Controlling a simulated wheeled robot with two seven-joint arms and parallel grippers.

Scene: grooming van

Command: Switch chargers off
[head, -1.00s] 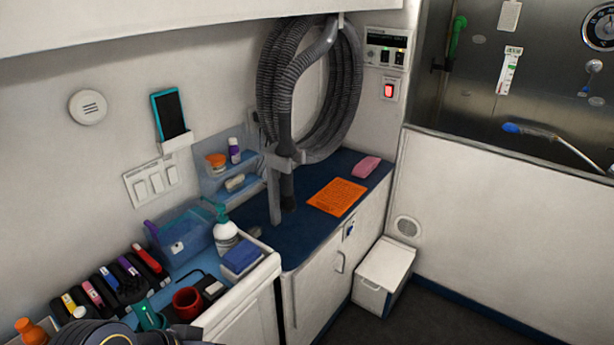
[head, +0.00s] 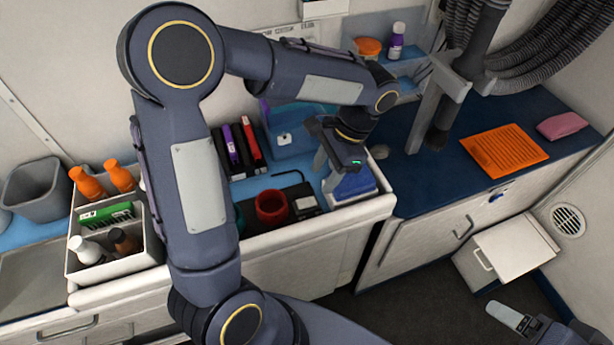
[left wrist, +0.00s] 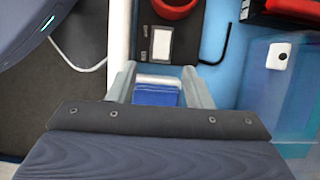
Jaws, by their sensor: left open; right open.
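The chargers appear to be the row of black cradles (head: 222,158) holding coloured tools on the blue counter. My left arm covers part of the row. A white wall plate (head: 292,32) shows in part behind my left arm; its switches are hidden. My left gripper (head: 346,186) is open and points down over a blue block at the counter's right end. In the left wrist view the blue block (left wrist: 156,95) lies between the finger lines of the open gripper (left wrist: 160,72); I see no grip on it. My right gripper (head: 522,324) is low at the right, over the floor, away from the counter.
A red cup (head: 271,207) stands left of my left gripper. A blue bin (head: 292,142) sits behind it. A caddy with bottles (head: 120,255) is at left. An orange mat (head: 503,150) and pink cloth (head: 562,125) lie on the right counter.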

